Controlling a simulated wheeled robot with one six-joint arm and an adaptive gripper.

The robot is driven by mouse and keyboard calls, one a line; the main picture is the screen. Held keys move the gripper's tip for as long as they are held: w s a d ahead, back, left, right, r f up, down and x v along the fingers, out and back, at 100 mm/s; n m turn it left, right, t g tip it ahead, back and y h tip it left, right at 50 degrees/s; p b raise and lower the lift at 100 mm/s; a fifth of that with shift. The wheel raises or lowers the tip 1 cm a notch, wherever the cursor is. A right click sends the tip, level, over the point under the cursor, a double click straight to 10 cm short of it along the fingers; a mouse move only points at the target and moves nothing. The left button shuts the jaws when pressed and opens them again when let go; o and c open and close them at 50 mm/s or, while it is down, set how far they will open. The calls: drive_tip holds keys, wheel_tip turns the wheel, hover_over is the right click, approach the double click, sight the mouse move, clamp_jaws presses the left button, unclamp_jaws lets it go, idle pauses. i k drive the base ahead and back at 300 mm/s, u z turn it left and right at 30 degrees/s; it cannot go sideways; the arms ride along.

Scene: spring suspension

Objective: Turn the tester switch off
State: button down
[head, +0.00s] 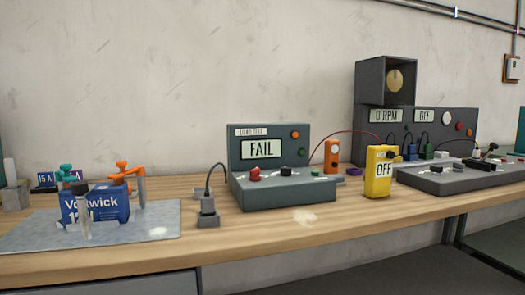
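The dark green tester (318,190) stands mid-bench in the head view. A small label sits above its lit display (262,149), which reads FAIL. A red knob (255,174) and a black knob (286,171) sit on its sloped front. An orange-red round light or button and a green one are on its upright panel, at the right. I cannot tell which control is the switch, or its position. My gripper is not in view.
A blue battery (97,205) with clamps stands on a grey mat (30,236) at left. A yellow meter (379,172) reading OFF and an orange device (332,155) stand at right, before a grey console (460,122).

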sight(254, 176)
drive_tip(key=z, duration=0.05)
drive_tip(key=k, duration=0.5)
drive_tip(key=u, duration=1.4)
drive_tip(key=i, duration=1.2)
drive_tip(key=z, duration=1.45)
